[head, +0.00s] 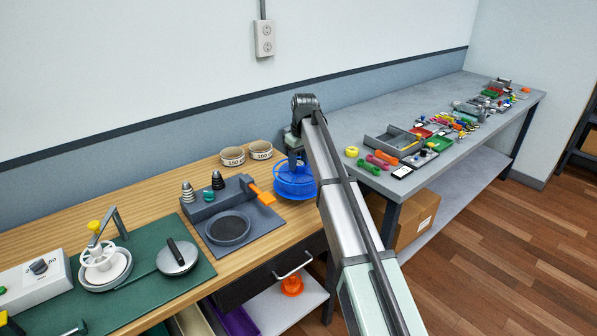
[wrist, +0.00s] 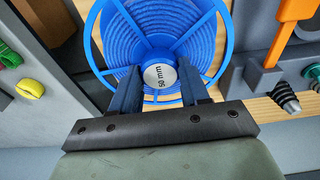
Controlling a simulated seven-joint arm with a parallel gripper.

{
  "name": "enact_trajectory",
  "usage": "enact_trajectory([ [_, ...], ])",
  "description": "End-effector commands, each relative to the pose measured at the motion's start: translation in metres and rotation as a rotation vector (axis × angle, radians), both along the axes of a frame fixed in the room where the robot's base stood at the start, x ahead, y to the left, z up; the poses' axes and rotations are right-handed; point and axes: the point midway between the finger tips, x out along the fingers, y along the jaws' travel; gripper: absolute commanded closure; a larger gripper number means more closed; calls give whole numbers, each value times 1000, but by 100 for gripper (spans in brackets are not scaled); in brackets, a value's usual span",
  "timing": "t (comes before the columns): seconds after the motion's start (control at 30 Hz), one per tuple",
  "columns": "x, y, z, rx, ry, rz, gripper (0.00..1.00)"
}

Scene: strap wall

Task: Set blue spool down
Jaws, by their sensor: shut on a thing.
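The blue spool (head: 293,184) is at the right end of the wooden bench in the head view, partly hidden by my arm. In the wrist view the blue spool (wrist: 120,40) shows its spoked side, blue windings and a pale hub marked "50 mm". My gripper (wrist: 165,80) has its two dark fingers on either side of the spool's hub and is shut on the spool. In the head view the gripper's fingers are mostly hidden behind my arm. The spool is over the wood, close to the bench's edge; I cannot tell whether it touches the surface.
A grey fixture (head: 218,200) with an orange lever (head: 262,193) and a round dish (head: 228,228) is left of the spool. Two labelled rings (head: 260,150) lie behind. The grey bench (head: 380,119) with a metal tray (head: 392,141) and small coloured parts is to the right.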

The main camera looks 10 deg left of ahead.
Motion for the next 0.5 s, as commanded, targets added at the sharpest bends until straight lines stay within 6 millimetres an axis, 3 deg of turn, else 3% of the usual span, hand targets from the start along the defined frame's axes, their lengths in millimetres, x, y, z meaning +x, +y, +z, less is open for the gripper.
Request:
enact_trajectory([
  [0.4, 0, 0, -37, 0, 0, 0, 100],
  [0.5, 0, 0, -39, 0, 0, 0, 100],
])
